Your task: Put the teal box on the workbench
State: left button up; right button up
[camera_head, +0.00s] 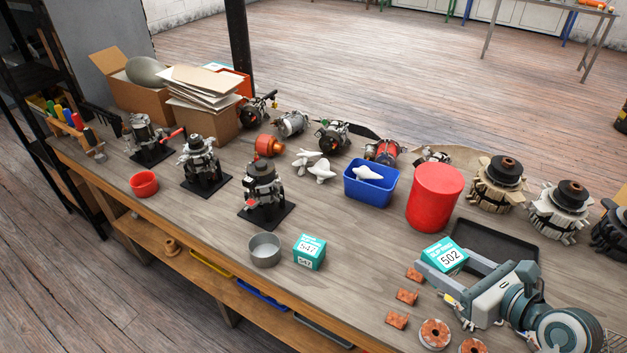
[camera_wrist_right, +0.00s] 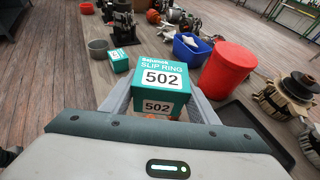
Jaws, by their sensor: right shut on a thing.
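A teal box marked 502 (camera_head: 444,255) is between the fingers of my right gripper (camera_head: 452,267), which is shut on it. In the wrist view this box (camera_wrist_right: 163,84) is upright, with "SLIP RING" on its top, and a finger lies along each side. It is over the right front part of the workbench (camera_head: 345,275); I cannot tell whether its bottom touches the top. A second teal box, marked 547 (camera_head: 310,252), stands on the workbench, left of the held one. It also shows in the wrist view (camera_wrist_right: 119,61). My left gripper is not in view.
A grey round tin (camera_head: 264,249) stands beside box 547. A red cylinder (camera_head: 434,198), a blue bin (camera_head: 371,190) and a black tray (camera_head: 496,243) lie behind the held box. Small brick-coloured blocks (camera_head: 407,296) lie near the front edge. Bench between box 547 and the blocks is clear.

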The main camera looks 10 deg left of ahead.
jog(key=w+a+f+n+g+y+b, duration=0.2)
jog(key=w+a+n+g+y, duration=0.1)
jog(key=w+a+n+g, duration=0.4)
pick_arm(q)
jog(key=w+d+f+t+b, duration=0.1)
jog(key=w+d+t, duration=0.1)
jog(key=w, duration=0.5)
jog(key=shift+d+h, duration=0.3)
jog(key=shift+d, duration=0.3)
pick_arm(e)
jog(key=shift+m+t+y, duration=0.3)
jog(key=shift+m+t, duration=0.2)
jog(key=shift+w+d+f, duration=0.3)
jog(key=shift+w+f, duration=0.3)
jog(key=shift+f, duration=0.05)
jog(key=shift+w+d+f, duration=0.35)
jog(key=shift+w+f, duration=0.3)
jog(key=shift+w+d+f, duration=0.3)
jog(key=shift+w+f, duration=0.3)
jog(key=shift+f, duration=0.05)
